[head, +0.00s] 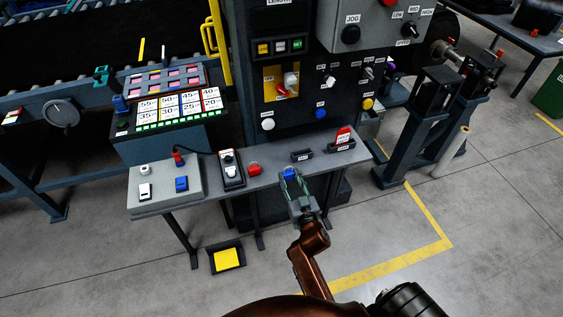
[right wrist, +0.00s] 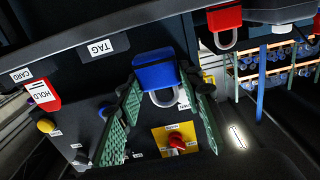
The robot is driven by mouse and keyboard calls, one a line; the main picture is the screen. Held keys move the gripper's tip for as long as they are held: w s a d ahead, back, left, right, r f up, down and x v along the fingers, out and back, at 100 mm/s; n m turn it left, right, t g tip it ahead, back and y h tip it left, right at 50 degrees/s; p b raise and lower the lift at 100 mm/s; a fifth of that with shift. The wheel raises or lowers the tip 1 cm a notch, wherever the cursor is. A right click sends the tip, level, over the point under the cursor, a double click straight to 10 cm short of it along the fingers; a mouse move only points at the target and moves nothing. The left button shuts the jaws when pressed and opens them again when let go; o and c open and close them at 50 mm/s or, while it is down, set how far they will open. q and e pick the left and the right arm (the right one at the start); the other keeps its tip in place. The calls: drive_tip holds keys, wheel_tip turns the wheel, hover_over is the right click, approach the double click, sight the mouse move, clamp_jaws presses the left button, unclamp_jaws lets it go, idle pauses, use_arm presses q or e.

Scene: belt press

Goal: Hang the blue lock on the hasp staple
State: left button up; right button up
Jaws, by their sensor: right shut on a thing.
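The blue lock (right wrist: 155,71) is between the green fingertips of my right gripper (right wrist: 160,84) in the right wrist view, its metal shackle pointing toward the picture's bottom. In the head view my right gripper (head: 292,182) is shut on the blue lock (head: 290,173) at the front edge of the grey shelf. I cannot tell whether the lock touches the shelf. The yellow plate (head: 269,79) with a red switch is on the dark panel beyond and also shows in the right wrist view (right wrist: 161,134). I cannot make out the hasp staple clearly. My left gripper is out of view.
A red lock (head: 253,168) stands on the shelf (head: 272,176) left of my gripper, beside a black switch box (head: 231,169). Black slots (head: 302,155) and a red HOLD card (head: 343,136) are to the right. Knobs and buttons stick out of the panel.

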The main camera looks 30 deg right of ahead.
drive_tip(key=shift+v, duration=1.25)
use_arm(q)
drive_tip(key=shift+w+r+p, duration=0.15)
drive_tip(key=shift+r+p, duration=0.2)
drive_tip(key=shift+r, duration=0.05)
use_arm(e)
drive_tip(key=shift+s+a+f, duration=0.1)
drive_tip(key=shift+s+a, duration=0.15)
drive_tip(key=shift+s, duration=0.25)
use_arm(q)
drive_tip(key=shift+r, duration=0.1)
use_arm(e)
wheel_tip(320, 180, up, 28)
drive_tip(key=p, duration=1.7)
hover_over(289, 176)
drive_tip(key=w+d, duration=0.3)
drive_tip(key=d, duration=0.2)
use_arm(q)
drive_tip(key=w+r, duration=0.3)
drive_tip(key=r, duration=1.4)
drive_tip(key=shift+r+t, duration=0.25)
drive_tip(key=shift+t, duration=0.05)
use_arm(e)
drive_tip(key=shift+w+d+f+h, duration=0.1)
drive_tip(key=shift+w+f+h, duration=0.1)
drive_tip(key=shift+f+h, duration=0.1)
use_arm(q)
drive_tip(key=shift+p, duration=0.3)
use_arm(e)
drive_tip(key=shift+r, duration=0.1)
